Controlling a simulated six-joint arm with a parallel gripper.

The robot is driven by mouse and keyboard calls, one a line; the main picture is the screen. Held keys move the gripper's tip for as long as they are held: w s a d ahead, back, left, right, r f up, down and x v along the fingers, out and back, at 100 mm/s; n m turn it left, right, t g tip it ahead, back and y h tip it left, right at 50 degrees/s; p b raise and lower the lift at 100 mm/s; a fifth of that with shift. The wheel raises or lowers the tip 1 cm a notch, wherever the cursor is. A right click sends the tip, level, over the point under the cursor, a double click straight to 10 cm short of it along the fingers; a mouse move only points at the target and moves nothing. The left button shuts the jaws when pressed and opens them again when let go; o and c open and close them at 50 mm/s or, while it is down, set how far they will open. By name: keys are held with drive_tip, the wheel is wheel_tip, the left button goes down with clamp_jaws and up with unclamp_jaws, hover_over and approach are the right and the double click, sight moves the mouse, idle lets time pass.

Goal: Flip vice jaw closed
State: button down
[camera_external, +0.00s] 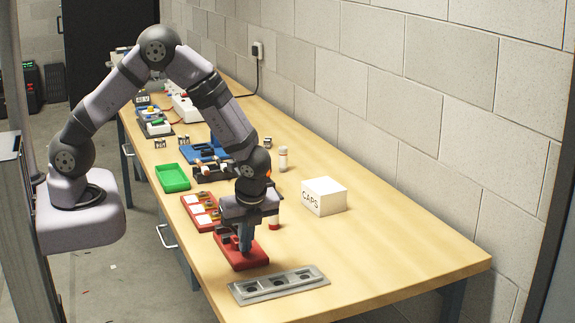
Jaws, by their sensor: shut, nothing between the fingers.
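My gripper (245,250) points straight down over a red block-like fixture (246,263) near the front of the bench. Its fingers are shut with nothing seen between them. The fingertips are at or just above the fixture's top; I cannot tell whether they touch it. The fixture looks like the vice, but its jaw is mostly hidden behind my gripper, so I cannot tell its position. A blue fixture (196,155) also stands farther back on the bench.
A grey plate with dark recesses (278,285) lies in front of the red fixture. A red tray with white squares (197,213) and a green tray (172,178) lie behind it. A white CAPS box (323,197) stands to the right. The bench's right front is clear.

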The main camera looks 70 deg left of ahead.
drive_tip(key=shift+s+a, duration=0.25)
drive_tip(key=shift+a, duration=0.5)
drive_tip(key=shift+w+d, duration=0.1)
drive_tip(key=shift+d, duration=0.35)
drive_tip(key=d, duration=0.4)
drive_tip(key=shift+d+p, duration=0.3)
drive_tip(key=b+v, duration=0.2)
drive_tip(key=v, duration=0.8)
drive_tip(key=shift+w+b, duration=0.25)
drive_tip(key=shift+b, duration=0.1)
